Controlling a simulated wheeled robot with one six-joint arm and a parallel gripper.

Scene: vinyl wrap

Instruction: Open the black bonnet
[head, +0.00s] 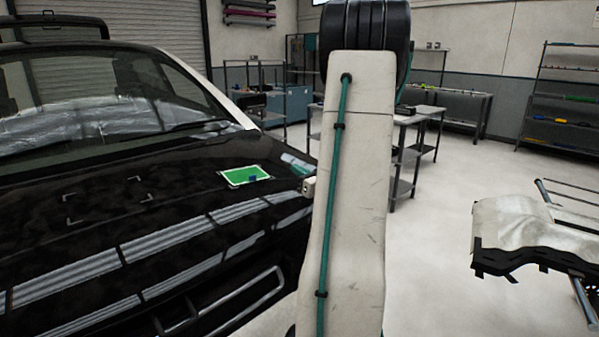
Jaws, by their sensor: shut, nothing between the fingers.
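The black bonnet (120,215) of the car fills the left of the head view. It is glossy, lies down and looks shut, with ceiling lights mirrored in it. A green sheet with a pale border (240,177) lies on it near its right side, with a small blue thing (253,179) on top. My arm stands upright in the middle of the view, just right of the bonnet, and hides part of what is behind it. My gripper's fingers do not show. A small pale block sticks out from behind the arm's left edge; I cannot tell what it is.
The windscreen (90,95) rises behind the bonnet. A pale tube (296,163) lies near the bonnet's right edge. Workbenches (410,125) and a shelf rack (560,100) stand at the back. The floor (440,250) between is clear.

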